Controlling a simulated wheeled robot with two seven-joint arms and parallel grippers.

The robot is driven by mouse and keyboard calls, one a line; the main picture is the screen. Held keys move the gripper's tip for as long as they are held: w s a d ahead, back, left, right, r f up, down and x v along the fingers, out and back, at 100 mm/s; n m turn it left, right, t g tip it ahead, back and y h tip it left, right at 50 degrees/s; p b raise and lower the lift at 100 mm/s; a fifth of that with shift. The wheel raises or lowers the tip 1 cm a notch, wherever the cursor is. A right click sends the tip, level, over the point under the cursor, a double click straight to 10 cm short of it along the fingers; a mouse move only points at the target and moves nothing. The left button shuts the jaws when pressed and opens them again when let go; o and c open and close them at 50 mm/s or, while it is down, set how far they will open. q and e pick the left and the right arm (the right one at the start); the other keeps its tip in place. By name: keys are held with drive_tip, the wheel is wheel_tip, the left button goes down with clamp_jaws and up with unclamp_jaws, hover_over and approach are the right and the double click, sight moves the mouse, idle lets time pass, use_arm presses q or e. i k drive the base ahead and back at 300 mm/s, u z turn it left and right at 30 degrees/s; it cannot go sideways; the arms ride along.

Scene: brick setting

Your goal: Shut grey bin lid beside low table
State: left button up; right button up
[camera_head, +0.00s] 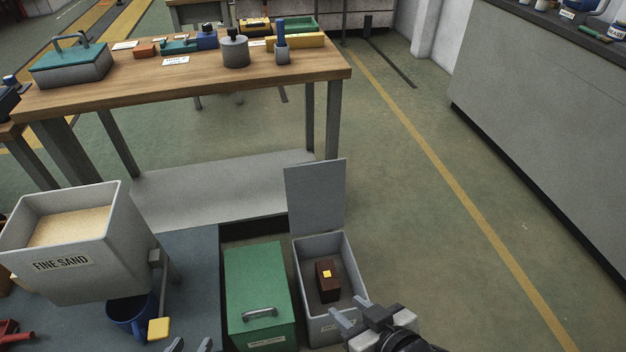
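The grey bin (299,270) stands on the floor to the right of the low table (195,265). Its grey lid (316,197) is open and stands nearly upright at the bin's far edge. A dark brown block with a yellow patch (327,282) is inside the bin. My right gripper (349,312) is at the bin's near right corner, with its fingers apart and nothing between them. I cannot tell whether it touches the rim. My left gripper (190,346) barely shows at the bottom edge, over the low table, with its two tips apart.
A green lidded bin (260,285) stands directly left of the grey bin. A wooden workbench (130,93) stands behind. The floor at the right is clear.

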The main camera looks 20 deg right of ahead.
sight(316, 190)
drive_tip(key=z, duration=2.4)
drive_tip(key=i, duration=2.9)
drive_tip(key=z, duration=3.4)
drive_tip(key=k, duration=2.75)
drive_tip(key=z, duration=0.35)
